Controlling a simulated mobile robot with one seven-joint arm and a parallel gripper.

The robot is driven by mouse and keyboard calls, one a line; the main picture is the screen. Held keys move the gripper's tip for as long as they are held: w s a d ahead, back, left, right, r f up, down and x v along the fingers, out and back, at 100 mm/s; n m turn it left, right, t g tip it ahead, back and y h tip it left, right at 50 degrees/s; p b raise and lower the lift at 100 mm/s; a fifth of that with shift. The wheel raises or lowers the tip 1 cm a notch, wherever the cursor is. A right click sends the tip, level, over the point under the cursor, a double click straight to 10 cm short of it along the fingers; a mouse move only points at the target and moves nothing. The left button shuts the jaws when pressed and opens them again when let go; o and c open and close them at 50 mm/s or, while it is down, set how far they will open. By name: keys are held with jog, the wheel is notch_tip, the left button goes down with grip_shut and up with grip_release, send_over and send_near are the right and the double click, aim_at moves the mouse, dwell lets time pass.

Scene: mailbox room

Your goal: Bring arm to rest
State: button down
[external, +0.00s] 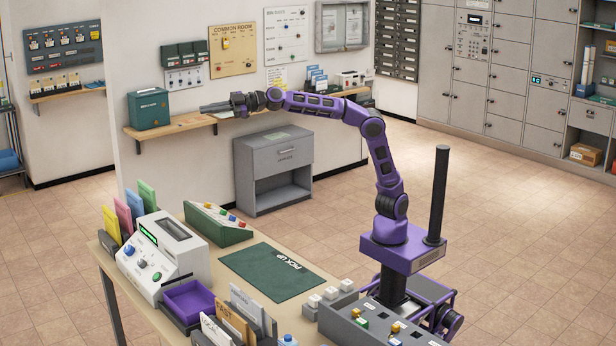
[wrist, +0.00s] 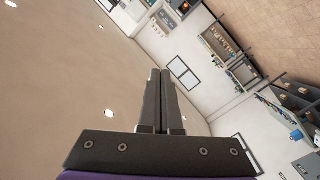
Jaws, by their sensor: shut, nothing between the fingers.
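My purple arm reaches out to the left from its base in the external view, with its forearm nearly level over the wall shelf. My gripper (external: 215,107) is at the left end of the arm, just right of a dark green box on the shelf. The wrist view shows the two fingers (wrist: 160,100) closed together with nothing between them. Whether the fingers touch the box or the shelf I cannot tell.
The green box (external: 148,108) stands on the wooden wall shelf (external: 172,130). A grey cabinet (external: 273,168) stands below. A desk (external: 290,322) in front holds a white machine (external: 163,255), a green mat (external: 280,272) and a purple tray (external: 190,298). Open floor lies right of my base.

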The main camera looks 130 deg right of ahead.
jog(key=s+a+r+t, duration=0.25)
jog(key=a+r, duration=0.35)
jog(key=r, duration=0.3)
jog(key=s+a+r+m+t+h, duration=0.25)
jog(key=s+r+m+h, duration=0.4)
jog(key=s+r, duration=0.75)
jog(key=w+a+f+m+y, duration=0.3)
jog(key=w+f+m+y, duration=0.2)
jog(key=w+f+y, duration=0.75)
jog(key=s+a+f+n+g+y+p, duration=0.1)
jog(key=s+a+f+n+g+y, duration=0.25)
jog(key=s+a+f, duration=0.5)
jog(key=s+a+f+n+g+y+p, duration=0.15)
jog(key=s+a+f+n+g, duration=0.35)
jog(key=s+f, duration=0.7)
jog(key=s+f+g+h, duration=0.1)
jog(key=s+f, duration=0.3)
jog(key=f, duration=0.4)
jog(key=s+f+g+h, duration=0.2)
jog(key=s+f+g, duration=0.2)
jog(key=f, duration=0.4)
jog(key=s+a+f+m+g+h, duration=0.1)
jog(key=s+f+g+h, duration=0.1)
jog(key=s+f, duration=0.4)
notch_tip(320, 180, down, 3)
jog(key=shift+s+r, duration=0.2)
